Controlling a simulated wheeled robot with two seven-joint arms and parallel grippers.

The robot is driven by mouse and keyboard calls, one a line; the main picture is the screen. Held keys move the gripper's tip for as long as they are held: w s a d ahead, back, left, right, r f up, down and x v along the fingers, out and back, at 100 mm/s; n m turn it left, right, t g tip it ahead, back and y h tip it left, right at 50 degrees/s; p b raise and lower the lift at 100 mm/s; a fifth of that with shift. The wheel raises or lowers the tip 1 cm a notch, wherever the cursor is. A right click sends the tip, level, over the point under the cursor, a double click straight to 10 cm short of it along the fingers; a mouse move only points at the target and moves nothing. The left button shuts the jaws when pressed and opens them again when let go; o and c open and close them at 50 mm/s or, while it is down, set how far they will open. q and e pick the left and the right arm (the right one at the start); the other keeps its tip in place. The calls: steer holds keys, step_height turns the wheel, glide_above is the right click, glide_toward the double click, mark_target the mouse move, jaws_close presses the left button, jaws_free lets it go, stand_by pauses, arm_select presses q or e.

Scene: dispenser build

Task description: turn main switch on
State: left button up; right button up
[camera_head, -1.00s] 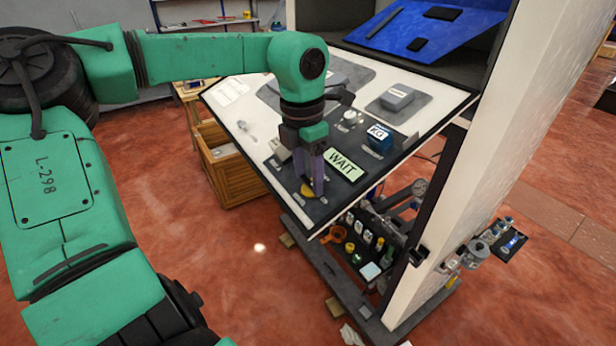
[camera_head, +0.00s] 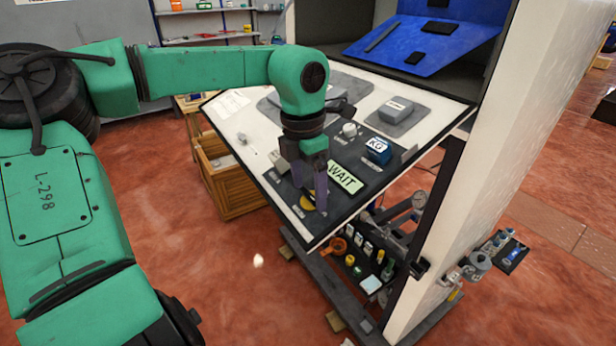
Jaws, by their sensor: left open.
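The dispenser's white work panel (camera_head: 362,105) has a dark control area in front with a green WAIT display (camera_head: 345,178). A yellow round part (camera_head: 307,203), which may belong to the main switch, shows at the panel's front corner. My left gripper (camera_head: 314,204) points down over this part, open, with its fingers at or just above it; I cannot tell whether they touch. The fingers hide part of the control, so its on or off position cannot be read. My right gripper is not in view.
A blue KG block (camera_head: 378,150) and a white knob (camera_head: 349,130) stand behind the display. A grey box (camera_head: 396,108) sits farther back. A wooden crate (camera_head: 230,185) is left of the panel. A tall white side wall (camera_head: 480,150) bounds the right.

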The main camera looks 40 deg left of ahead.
mark_target(304, 205)
arm_select(q)
step_height(304, 205, up, 14)
steer(key=s+b, duration=0.1)
steer(key=shift+r, duration=0.25)
stand_by(0.4)
